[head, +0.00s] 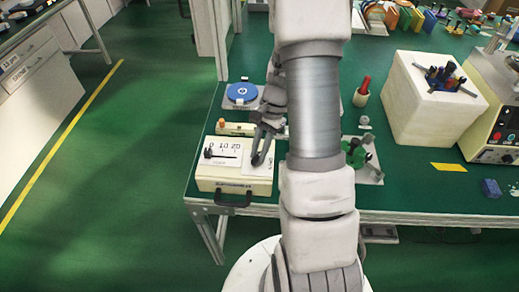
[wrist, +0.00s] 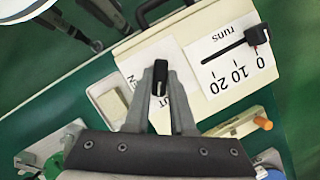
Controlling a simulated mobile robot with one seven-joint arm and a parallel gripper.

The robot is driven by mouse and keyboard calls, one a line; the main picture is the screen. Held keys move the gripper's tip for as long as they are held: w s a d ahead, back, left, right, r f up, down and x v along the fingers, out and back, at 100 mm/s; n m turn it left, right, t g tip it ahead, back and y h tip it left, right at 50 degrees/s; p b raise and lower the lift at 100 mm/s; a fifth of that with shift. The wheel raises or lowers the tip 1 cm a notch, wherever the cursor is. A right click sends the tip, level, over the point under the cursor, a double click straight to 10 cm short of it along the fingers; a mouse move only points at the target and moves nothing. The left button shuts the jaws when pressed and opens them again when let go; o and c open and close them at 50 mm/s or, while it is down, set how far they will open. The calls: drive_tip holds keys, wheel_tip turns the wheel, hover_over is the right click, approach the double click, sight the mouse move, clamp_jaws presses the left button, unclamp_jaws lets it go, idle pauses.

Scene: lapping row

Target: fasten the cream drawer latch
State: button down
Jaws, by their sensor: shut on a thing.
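A cream box (head: 235,184) with a black drawer handle (head: 232,203) on its front stands at the near left corner of the green bench. A small black latch knob (wrist: 160,82) sits on a white label card (wrist: 181,73) on its top; the card's lettering is partly covered. My gripper (head: 258,160) reaches down onto the box's right part. In the wrist view my gripper (wrist: 161,68) is shut on the black knob, a fingertip on each side. My fingers hide the knob in the head view.
A slider knob (wrist: 257,35) stands by the 0 end of a "runs" scale, left of the latch in the head view. A strip with an orange knob (head: 221,124) and a blue disc (head: 242,92) lie behind the box. A green-knobbed fixture (head: 355,151) stands right.

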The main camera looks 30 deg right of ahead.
drive_tip(key=n+g, duration=0.1)
drive_tip(key=n, duration=0.2)
drive_tip(key=n+g+h+p, duration=0.1)
drive_tip(key=n, duration=0.2)
drive_tip(key=shift+w+a+n, duration=0.1)
drive_tip(key=shift+w+n, duration=0.05)
drive_tip(key=shift+n, duration=0.15)
drive_tip(key=shift+h, duration=0.3)
drive_tip(key=c, duration=0.8)
unclamp_jaws()
drive_tip(key=shift+o, duration=0.2)
drive_tip(key=shift+r, duration=0.15)
drive_tip(key=p+v, duration=0.1)
drive_tip(key=v, duration=1.6)
drive_tip(key=shift+w+p, duration=0.2)
drive_tip(key=shift+p, duration=0.1)
